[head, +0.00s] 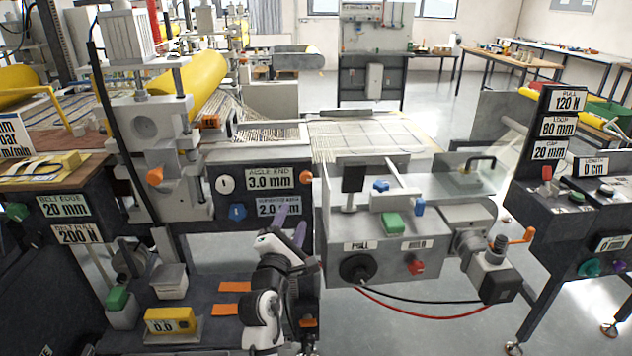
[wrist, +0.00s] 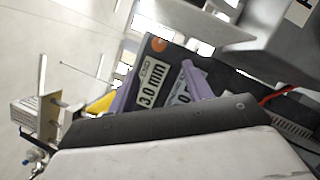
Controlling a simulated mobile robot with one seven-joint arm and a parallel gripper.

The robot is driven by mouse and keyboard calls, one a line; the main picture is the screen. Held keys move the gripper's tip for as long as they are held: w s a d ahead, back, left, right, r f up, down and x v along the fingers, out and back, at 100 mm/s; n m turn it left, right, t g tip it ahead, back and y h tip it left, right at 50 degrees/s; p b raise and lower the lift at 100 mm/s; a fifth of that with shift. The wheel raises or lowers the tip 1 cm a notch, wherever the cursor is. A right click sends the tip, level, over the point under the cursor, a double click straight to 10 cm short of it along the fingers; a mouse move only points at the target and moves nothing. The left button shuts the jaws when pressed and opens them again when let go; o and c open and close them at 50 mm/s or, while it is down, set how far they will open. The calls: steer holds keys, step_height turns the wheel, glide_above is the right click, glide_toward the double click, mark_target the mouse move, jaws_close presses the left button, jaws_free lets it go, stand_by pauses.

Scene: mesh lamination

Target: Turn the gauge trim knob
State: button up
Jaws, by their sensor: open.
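A dark gauge panel (head: 290,182) stands at centre left, with a "3.0 mm" display (head: 268,179) above a "2.0 mm" display (head: 270,208). A blue knob (head: 237,212) and a white round dial (head: 225,184) are on its left side. No readable label tells which one is the gauge trim knob. My gripper (head: 290,222) is open and empty, its purple fingers in front of the panel's lower right. In the wrist view, the tilted "3.0 mm" display (wrist: 150,85) shows between the fingers, with an orange knob (wrist: 158,45) beyond.
A grey control box (head: 385,240) with green and red buttons stands right of my gripper. A red cable (head: 420,316) hangs below it. A yellow gauge (head: 170,320) and orange strips (head: 232,286) lie on the lower shelf. A yellow roller (head: 190,85) is above the panel.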

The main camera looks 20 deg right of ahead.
mark_target(306, 180)
steer(key=p+x, duration=0.3)
steer(key=x, duration=1)
steer(key=shift+w+a+r, duration=0.1)
steer(key=shift+w, duration=0.1)
steer(key=shift+c, duration=0.4)
steer(key=c, duration=0.9)
steer(key=shift+m, duration=0.4)
steer(key=m+g+p, duration=0.1)
steer(key=m+g, duration=0.1)
steer(key=m, duration=0.2)
steer(key=shift+r+m, duration=0.2)
steer(key=shift+m, duration=0.2)
steer(key=shift+a+m+g+y+p, duration=0.1)
steer(key=shift+m+g+y+p, duration=0.35)
steer(key=shift+m, duration=0.6)
steer(key=shift+m+g+y+p, duration=0.25)
steer(key=shift+m+p, duration=0.4)
steer(key=shift+m, duration=0.4)
